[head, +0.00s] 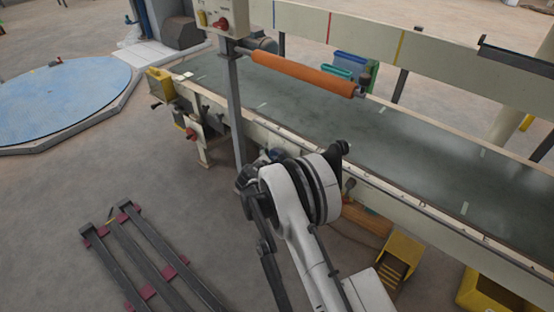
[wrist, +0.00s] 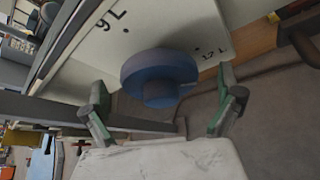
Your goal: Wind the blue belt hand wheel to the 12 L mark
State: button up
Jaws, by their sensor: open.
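The blue hand wheel (wrist: 160,76) is in the middle of the wrist view, in front of a pale plate (wrist: 65,75). The plate bears a "9 L" mark (wrist: 112,20) at upper left and what reads as a "12 L" mark (wrist: 216,57) to the right of the wheel, each beside a dark dot. No pointer can be made out on the wheel. My gripper (wrist: 163,88) is open, its fingers apart on either side of the wheel, with gaps showing.
The long conveyor belt (head: 400,130) runs along the machine, with an orange roller (head: 300,73) above it. A post carries a control box (head: 222,15). A yellow step (head: 398,262) stands below the frame at right. A dark rack (head: 140,255) lies on the floor at lower left.

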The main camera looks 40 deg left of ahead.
jog(key=v, duration=0.8)
jog(key=shift+p, duration=0.4)
jog(key=shift+d, duration=0.1)
dwell(0.7)
